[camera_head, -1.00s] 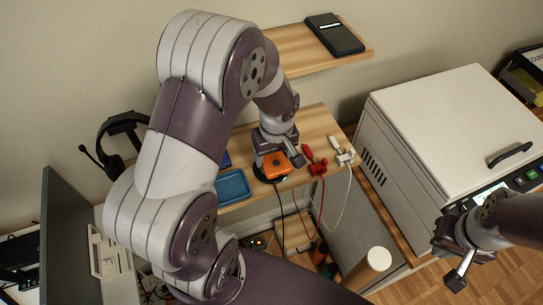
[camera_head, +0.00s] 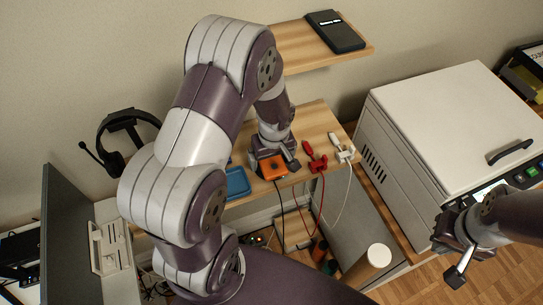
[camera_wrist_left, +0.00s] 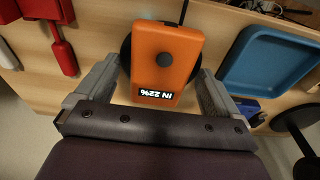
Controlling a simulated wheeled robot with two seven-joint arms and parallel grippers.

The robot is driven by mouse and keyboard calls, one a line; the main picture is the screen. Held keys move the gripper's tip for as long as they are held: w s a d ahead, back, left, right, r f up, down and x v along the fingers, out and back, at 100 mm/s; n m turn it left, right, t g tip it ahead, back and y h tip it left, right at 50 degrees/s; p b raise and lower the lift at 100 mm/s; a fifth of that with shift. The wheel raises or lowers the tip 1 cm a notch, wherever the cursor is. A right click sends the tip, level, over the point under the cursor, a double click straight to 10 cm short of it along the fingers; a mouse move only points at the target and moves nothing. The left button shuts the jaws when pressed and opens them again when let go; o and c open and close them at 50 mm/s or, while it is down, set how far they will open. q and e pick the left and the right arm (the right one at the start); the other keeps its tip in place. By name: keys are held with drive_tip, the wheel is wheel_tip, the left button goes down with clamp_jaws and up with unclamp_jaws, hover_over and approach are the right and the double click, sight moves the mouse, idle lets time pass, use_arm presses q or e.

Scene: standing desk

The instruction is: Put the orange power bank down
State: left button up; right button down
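The orange power bank (camera_head: 272,167) lies flat near the front edge of the wooden desk shelf. In the left wrist view the power bank (camera_wrist_left: 166,62) lies over a dark round pad (camera_wrist_left: 126,50), and its display reads "IN 22%", upside down. My left gripper (camera_head: 274,160) is low over the shelf at the power bank. In the left wrist view the fingers of my left gripper (camera_wrist_left: 160,80) stand on both sides of it, with a narrow gap showing on the left side. My right gripper (camera_head: 460,274) hangs at the lower right, away from the power bank; its finger opening is unclear.
A blue tray (camera_head: 238,183) is left of the power bank. A red device (camera_head: 316,160) and a white device (camera_head: 342,150) with cables stand to its right. A black device (camera_head: 335,32) lies on the upper shelf. A large white machine (camera_head: 450,125) stands at the right.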

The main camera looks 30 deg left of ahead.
sight(273, 165)
use_arm(q)
wheel_tip(273, 165, up, 12)
drive_tip(key=s+d, duration=0.1)
drive_tip(key=s+d+m+h, duration=0.1)
drive_tip(key=s+d+m, duration=0.3)
drive_tip(key=s+m, duration=0.4)
drive_tip(key=shift+d+m+p, duration=0.15)
drive_tip(key=shift+m+p, duration=0.2)
drive_tip(key=shift+m, duration=0.55)
